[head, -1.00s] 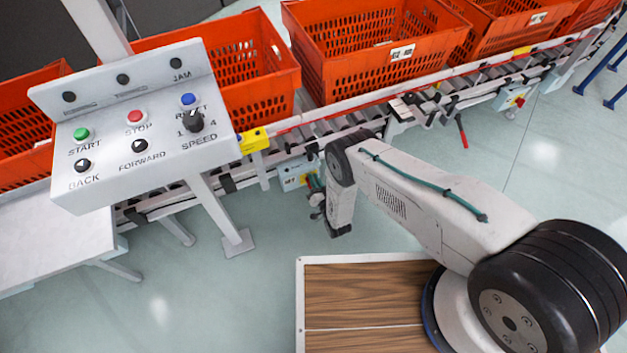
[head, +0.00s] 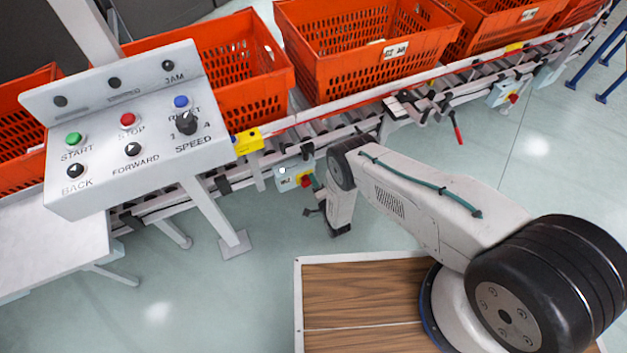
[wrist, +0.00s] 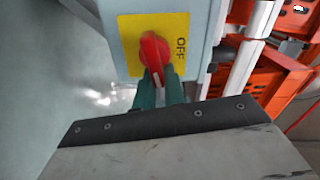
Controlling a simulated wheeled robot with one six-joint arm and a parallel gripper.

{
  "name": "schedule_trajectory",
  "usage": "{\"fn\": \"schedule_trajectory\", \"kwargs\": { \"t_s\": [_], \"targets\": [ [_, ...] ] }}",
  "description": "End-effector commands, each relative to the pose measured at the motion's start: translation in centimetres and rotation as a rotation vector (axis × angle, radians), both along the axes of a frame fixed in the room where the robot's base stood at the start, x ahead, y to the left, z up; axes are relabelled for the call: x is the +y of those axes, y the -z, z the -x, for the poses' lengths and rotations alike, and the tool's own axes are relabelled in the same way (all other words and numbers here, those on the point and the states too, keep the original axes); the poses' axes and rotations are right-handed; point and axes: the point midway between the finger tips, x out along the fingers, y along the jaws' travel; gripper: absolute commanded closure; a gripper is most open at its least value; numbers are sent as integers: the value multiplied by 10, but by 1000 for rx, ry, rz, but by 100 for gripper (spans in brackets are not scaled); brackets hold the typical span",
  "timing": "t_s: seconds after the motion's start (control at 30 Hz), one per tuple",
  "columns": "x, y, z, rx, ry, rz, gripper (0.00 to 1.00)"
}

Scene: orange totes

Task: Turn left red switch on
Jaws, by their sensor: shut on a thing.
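The left red switch (wrist: 153,52) is a red rotary knob on a yellow plate (wrist: 185,30) on a grey box. The word OFF is printed beside it, turned sideways in the wrist view. A white mark on the knob points down toward my gripper. My gripper (wrist: 160,90) has teal fingers shut on the knob's near end. In the head view the switch box (head: 285,181) hangs below the conveyor, with the red knob (head: 306,181) on it. My gripper there is small and partly hidden by my arm.
A second switch box (head: 503,94) with a red knob hangs farther right on the conveyor. Orange totes (head: 345,80) stand on the rollers. A button panel (head: 130,185) stands at left on a post. A red lever (head: 457,130) hangs below the conveyor. Open floor lies in front.

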Motion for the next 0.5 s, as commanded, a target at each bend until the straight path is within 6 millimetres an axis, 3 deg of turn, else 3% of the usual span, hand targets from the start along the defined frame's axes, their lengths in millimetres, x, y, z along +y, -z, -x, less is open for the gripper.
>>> {"fn": "schedule_trajectory", "kwargs": {
  "t_s": [0.03,0.5],
  "targets": [
    [4,7,9,26,-20,-21,100],
    [3,10,8,88,-18,-180,100]
  ]
}}
